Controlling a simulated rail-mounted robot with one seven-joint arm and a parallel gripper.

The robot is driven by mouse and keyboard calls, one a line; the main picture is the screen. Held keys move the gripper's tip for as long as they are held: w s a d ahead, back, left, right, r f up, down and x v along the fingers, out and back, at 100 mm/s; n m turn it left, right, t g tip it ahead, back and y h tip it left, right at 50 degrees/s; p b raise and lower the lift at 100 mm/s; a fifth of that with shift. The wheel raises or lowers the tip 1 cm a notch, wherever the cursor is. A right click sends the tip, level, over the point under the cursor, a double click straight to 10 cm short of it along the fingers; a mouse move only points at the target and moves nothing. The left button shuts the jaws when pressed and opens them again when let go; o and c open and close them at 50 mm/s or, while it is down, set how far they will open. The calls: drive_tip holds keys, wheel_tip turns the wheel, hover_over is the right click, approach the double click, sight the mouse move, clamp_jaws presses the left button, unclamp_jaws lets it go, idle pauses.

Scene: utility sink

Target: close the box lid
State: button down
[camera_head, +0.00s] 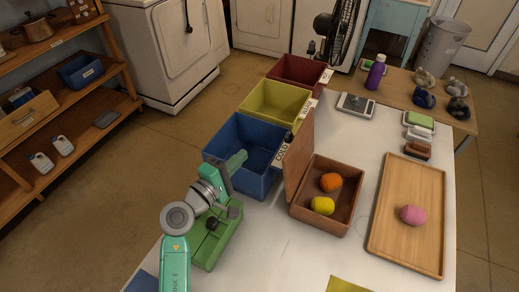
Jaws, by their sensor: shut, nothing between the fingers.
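The brown wooden box (323,222) stands on the white counter. Its lid (299,160) stands raised, roughly upright, along the box's left side. An orange lump (330,182) and a yellow lump (322,205) lie inside the box. My gripper (238,160) is at the end of my teal arm, to the left of the lid and apart from it, over or in front of the blue bin. It is shut and empty. Its fingertips are small and hard to make out.
Blue (247,178), yellow (271,107) and red (300,75) bins line the counter's left edge. A wooden tray (399,245) with a pink lump (412,215) lies right of the box. A scale (357,104) and purple bottle (375,73) stand behind.

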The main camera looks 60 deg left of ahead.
sight(295, 153)
drive_tip(key=shift+w+a+r+p, duration=0.15)
drive_tip(key=shift+w+p, duration=0.15)
drive_tip(key=shift+w, duration=1.5)
drive_tip(key=shift+w+r+p, duration=0.15)
drive_tip(key=shift+w+p, duration=0.2)
drive_tip(key=shift+w, duration=1.45)
drive_tip(key=shift+w+a+r+p, duration=0.15)
drive_tip(key=shift+w+p, duration=0.15)
drive_tip(key=shift+w, duration=1.5)
drive_tip(key=shift+d, duration=0.15)
